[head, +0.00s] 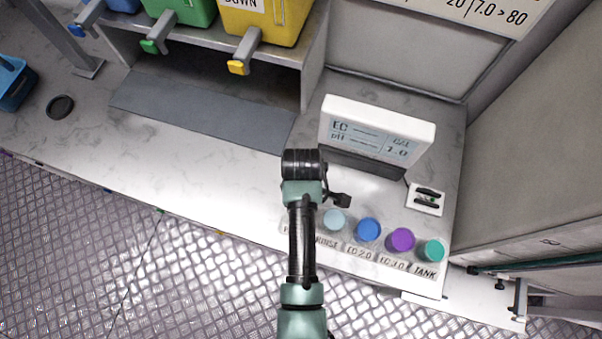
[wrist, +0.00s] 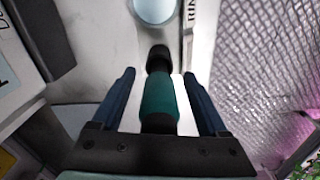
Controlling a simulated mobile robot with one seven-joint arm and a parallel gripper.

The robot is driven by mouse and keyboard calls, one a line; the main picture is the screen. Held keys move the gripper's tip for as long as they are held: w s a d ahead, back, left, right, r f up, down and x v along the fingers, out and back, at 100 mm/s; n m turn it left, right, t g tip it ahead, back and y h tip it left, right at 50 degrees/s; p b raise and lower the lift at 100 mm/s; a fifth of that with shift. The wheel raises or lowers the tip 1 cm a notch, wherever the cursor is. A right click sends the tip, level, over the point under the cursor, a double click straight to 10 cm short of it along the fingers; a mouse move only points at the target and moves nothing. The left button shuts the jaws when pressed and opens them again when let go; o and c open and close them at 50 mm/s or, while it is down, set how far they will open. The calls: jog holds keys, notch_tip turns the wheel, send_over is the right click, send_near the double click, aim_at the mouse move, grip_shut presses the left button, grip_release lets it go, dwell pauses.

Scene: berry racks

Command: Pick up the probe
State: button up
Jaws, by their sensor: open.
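The probe (wrist: 160,98) shows in the wrist view as a teal cylinder with black ends, near the middle of the picture. My gripper (wrist: 159,74) is open, with one dark blue finger on each side of the probe. A gap shows between the probe and each finger. In the head view my arm reaches up from the bottom edge to the counter beside the row of cups. The probe and my fingertips cannot be made out there, hidden by my arm.
A pale blue rinse cup (head: 334,219) stands close to my wrist, with blue (head: 367,229), purple (head: 400,239) and teal (head: 432,250) cups to its right. A white meter (head: 376,130) stands behind. The counter (head: 225,175) to the left is clear.

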grip_shut()
dwell(0.3)
